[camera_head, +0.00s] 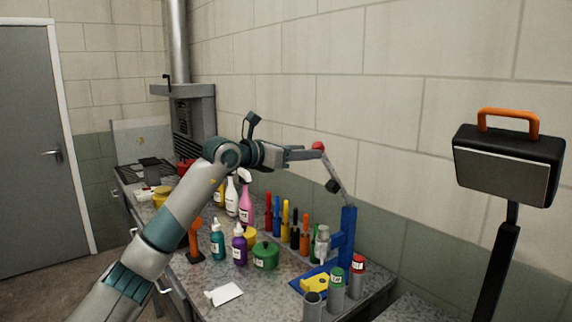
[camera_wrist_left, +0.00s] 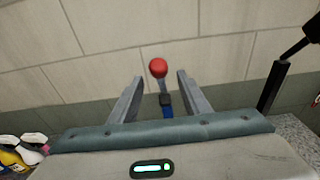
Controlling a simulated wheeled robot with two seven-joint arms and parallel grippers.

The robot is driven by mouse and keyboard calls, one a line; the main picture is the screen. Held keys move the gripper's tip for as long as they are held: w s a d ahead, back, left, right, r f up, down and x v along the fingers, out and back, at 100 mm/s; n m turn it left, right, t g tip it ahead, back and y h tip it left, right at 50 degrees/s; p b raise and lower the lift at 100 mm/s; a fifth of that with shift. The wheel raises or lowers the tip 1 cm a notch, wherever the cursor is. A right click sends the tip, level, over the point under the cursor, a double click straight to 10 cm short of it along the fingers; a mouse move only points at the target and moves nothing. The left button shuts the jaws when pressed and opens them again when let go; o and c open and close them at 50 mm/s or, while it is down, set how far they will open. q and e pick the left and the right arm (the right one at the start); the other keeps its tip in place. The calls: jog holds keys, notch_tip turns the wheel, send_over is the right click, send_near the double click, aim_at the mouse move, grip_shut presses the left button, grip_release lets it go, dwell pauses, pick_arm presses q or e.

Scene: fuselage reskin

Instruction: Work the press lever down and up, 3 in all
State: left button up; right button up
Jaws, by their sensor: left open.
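The blue press (camera_head: 347,240) stands on the bench at the right, with a yellow piece (camera_head: 316,283) on its blue base. Its grey lever (camera_head: 343,188) slants up and left to a red ball knob (camera_head: 318,146). My left gripper (camera_head: 312,154) is raised by the knob, its fingers pointing right. In the left wrist view, the jaws (camera_wrist_left: 159,90) are open and the red knob (camera_wrist_left: 158,68) shows between and beyond the fingertips. Whether a finger touches the knob, I cannot tell. My right gripper is not in view.
The bench (camera_head: 275,298) holds spray bottles (camera_head: 246,200), several coloured tools (camera_head: 285,219), a green pot (camera_head: 265,256) and a white card (camera_head: 223,294). Grey tubes (camera_head: 336,296) stand before the press. A lamp (camera_head: 508,165) rises at the right. The wall (camera_head: 369,140) is close behind.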

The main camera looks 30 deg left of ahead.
pick_arm(q)
jog(key=b+v, duration=0.2)
jog(key=v, duration=0.4)
jog(key=shift+f, duration=0.1)
